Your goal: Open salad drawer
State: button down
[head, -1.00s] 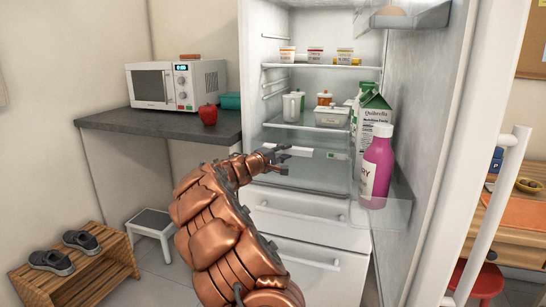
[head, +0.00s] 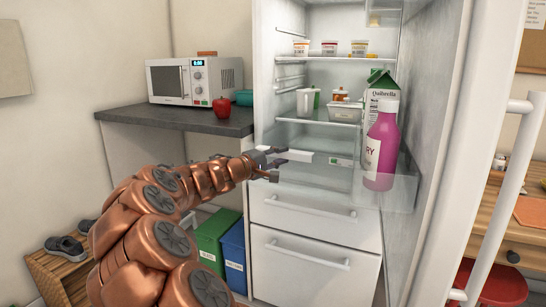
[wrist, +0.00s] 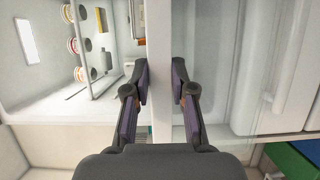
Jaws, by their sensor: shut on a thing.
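The salad drawer (head: 312,174) is a clear bin at the bottom of the open fridge's interior, with a white strip along its front top edge and a small green label. My gripper (head: 277,165) reaches in from the left at the left end of that strip. In the wrist view its two fingers (wrist: 161,82) stand on either side of a pale edge and are shut on it. The exact contact is hard to see. I cannot tell whether the drawer is pulled out at all.
Two white drawers (head: 310,257) with bar handles sit below. The open fridge door (head: 440,150) stands at the right, holding a purple bottle (head: 381,150) and a green-topped carton (head: 383,88). Green (head: 214,245) and blue bins (head: 233,255) stand left of the fridge, under the counter (head: 180,121).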

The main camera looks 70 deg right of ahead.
jog(key=shift+a+f, duration=0.1)
jog(key=shift+f, duration=0.3)
jog(key=c, duration=1.2)
grip_release()
jog(key=shift+o, duration=0.8)
jog(key=shift+r, duration=0.15)
jog(key=v, duration=1.2)
jog(key=shift+r, duration=0.1)
